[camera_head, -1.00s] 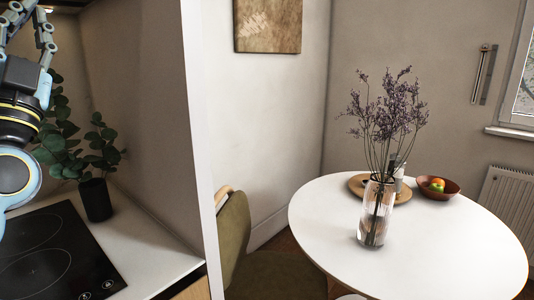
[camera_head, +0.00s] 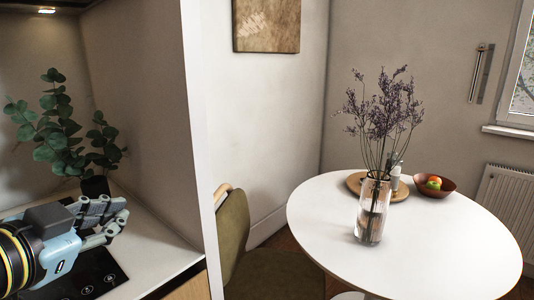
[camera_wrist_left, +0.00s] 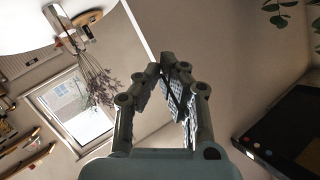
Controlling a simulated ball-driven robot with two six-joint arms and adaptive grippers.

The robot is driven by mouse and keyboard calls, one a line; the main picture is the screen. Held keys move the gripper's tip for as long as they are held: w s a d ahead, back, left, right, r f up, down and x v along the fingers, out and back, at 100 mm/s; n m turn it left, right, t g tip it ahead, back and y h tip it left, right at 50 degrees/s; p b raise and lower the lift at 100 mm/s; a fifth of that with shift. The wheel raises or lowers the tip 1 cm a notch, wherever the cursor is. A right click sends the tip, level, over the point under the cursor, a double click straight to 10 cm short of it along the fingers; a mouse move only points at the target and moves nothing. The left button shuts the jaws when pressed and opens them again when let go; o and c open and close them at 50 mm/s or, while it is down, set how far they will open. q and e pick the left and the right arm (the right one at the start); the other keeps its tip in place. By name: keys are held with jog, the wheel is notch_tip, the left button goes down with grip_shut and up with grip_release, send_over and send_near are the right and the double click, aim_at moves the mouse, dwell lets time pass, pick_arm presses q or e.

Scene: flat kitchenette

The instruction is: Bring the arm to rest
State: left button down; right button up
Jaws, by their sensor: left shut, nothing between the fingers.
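My left gripper (camera_head: 122,210) is at the lower left of the head view, over the counter and in front of the dark plant pot. It points to the right, and its fingers come together at the tips with nothing held. In the left wrist view the fingers (camera_wrist_left: 168,68) also meet at the tips, empty. My left arm comes in from the left edge, low over the black cooktop (camera_head: 98,273). My right gripper is not in view.
A leafy plant (camera_head: 62,135) stands behind the gripper. A wall panel (camera_head: 196,130) separates the counter from the round white table (camera_head: 450,240), which holds a glass vase (camera_head: 371,215) of purple flowers and a fruit bowl (camera_head: 447,190). A chair (camera_head: 233,235) stands beside the table.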

pick_arm(q)
jog(key=s+a+f+n+g+y, duration=0.2)
jog(key=s+f+n+g, duration=0.2)
jog(key=s+f+g, duration=0.5)
jog(key=s+a+f+n+g+y, duration=0.25)
jog(key=s+f, duration=0.45)
jog(key=s, duration=0.6)
notch_tip(320, 180, down, 32)
jog(key=s+a+n+b, duration=0.1)
jog(key=s+a+b, duration=0.15)
jog(key=b, duration=0.45)
jog(key=s+a+f+g+b, duration=0.1)
jog(key=s+f+b, duration=0.5)
jog(key=s+f, duration=1.2)
notch_tip(320, 180, down, 4)
jog(key=shift+r+g+h, duration=0.15)
jog(key=shift+g+h, duration=0.3)
jog(key=shift+g, duration=0.1)
jog(key=shift+s+a, duration=0.1)
